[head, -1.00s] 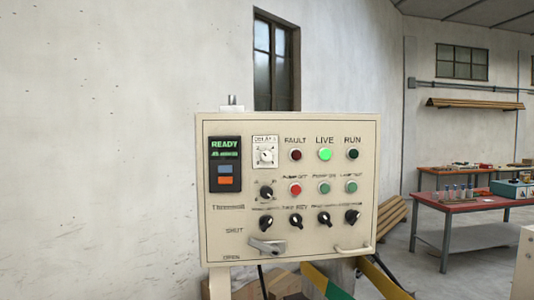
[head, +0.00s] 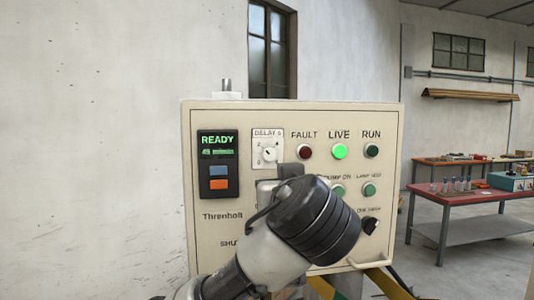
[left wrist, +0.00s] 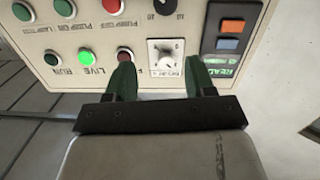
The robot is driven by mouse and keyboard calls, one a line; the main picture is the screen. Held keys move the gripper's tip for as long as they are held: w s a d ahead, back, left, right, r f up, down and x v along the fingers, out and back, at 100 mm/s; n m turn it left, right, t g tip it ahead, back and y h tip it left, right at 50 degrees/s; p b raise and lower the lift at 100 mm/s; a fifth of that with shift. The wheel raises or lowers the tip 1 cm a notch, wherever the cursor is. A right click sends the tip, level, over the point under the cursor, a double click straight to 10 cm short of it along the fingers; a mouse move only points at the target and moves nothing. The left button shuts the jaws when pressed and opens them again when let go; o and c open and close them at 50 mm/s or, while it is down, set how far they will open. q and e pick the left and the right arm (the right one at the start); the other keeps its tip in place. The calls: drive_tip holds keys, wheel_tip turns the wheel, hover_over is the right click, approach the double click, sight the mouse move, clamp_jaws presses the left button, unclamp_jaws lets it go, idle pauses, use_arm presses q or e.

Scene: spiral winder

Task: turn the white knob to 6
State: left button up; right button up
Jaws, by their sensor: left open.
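The white knob (head: 268,154) sits on a white square dial plate labelled DELAY s (head: 268,136), at the upper left of the beige panel. The numbers around it are too small to read surely. My left gripper (head: 280,182) is just below the knob in the head view, its fingertips hidden there. In the left wrist view, which sees the panel upside down, my left gripper (left wrist: 162,76) is open, its two green fingers spread either side of the knob (left wrist: 167,62) in the picture. I see nothing between the fingers, and contact with the knob cannot be told. My right gripper is out of view.
The READY display (head: 218,163) is left of the dial, and the red FAULT lamp (head: 304,152) and lit green LIVE lamp (head: 340,151) are to its right. My arm covers several lower controls. A red-topped workbench (head: 480,190) stands far right.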

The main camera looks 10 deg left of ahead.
sight(271, 157)
use_arm(q)
drive_tip(key=shift+n+t+y, duration=0.4)
drive_tip(key=shift+n+y, duration=0.1)
drive_tip(key=w+a+r+p, duration=0.1)
drive_tip(key=w+p, duration=0.1)
drive_tip(key=w+a+r+p, duration=0.1)
drive_tip(key=w+r+p, duration=0.1)
drive_tip(key=w, duration=0.1)
drive_tip(key=w+a+r+p, duration=0.1)
drive_tip(key=w+a+p, duration=0.1)
drive_tip(key=w, duration=0.1)
drive_tip(key=shift+r, duration=0.2)
drive_tip(key=shift+w+f+p, duration=0.15)
drive_tip(key=shift+w+p, duration=0.15)
drive_tip(key=shift+w, duration=0.1)
drive_tip(key=c, duration=0.9)
drive_tip(key=shift+f, duration=0.1)
